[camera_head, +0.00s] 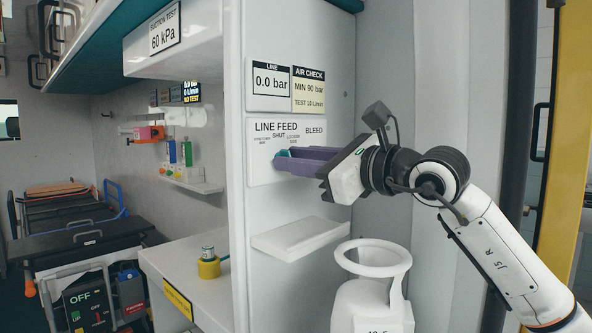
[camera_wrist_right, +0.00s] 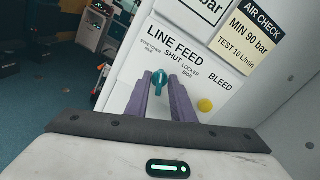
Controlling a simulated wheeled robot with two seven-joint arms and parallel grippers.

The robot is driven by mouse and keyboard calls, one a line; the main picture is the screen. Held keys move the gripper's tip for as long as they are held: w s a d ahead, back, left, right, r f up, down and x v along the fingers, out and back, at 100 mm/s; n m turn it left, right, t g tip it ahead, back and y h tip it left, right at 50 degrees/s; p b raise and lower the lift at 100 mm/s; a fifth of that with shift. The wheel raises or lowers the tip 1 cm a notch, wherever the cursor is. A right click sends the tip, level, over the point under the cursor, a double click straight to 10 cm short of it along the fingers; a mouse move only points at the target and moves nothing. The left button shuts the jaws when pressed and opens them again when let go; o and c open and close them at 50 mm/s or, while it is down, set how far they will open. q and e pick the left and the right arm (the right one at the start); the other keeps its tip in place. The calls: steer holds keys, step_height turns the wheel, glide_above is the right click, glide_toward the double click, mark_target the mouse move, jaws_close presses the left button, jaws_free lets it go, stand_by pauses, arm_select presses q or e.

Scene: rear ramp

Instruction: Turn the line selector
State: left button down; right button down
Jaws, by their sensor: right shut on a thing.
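The line selector is a small teal knob (camera_head: 284,153) on the white LINE FEED panel (camera_head: 262,171), below the labels STRETCHER SIDE, SHUT and LOCKER SIDE. In the right wrist view the teal knob (camera_wrist_right: 159,77) sits between the tips of the purple fingers. My right gripper (camera_head: 281,162) reaches in from the right and is shut on the knob; its fingers (camera_wrist_right: 160,88) lie on both sides of it. The fingers partly hide the knob, and I cannot tell exactly which label it points to. My left gripper is not in view.
A yellow BLEED button (camera_wrist_right: 205,105) is right of the knob. The LINE gauge (camera_head: 271,80) reads 0.0 bar, beside an AIR CHECK card (camera_head: 308,90). A small white shelf (camera_head: 300,238) and a white cylinder (camera_head: 372,300) with a collar stand below my right gripper.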

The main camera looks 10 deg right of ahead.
steer(key=m, duration=0.6)
steer(key=m+b, duration=0.1)
steer(key=m, duration=0.6)
steer(key=shift+w+d+f, duration=0.1)
steer(key=shift+d, duration=0.05)
steer(key=shift+m, duration=0.3)
steer(key=c, duration=1.9)
jaws_free()
steer(key=b+v, duration=0.1)
steer(key=v, duration=0.9)
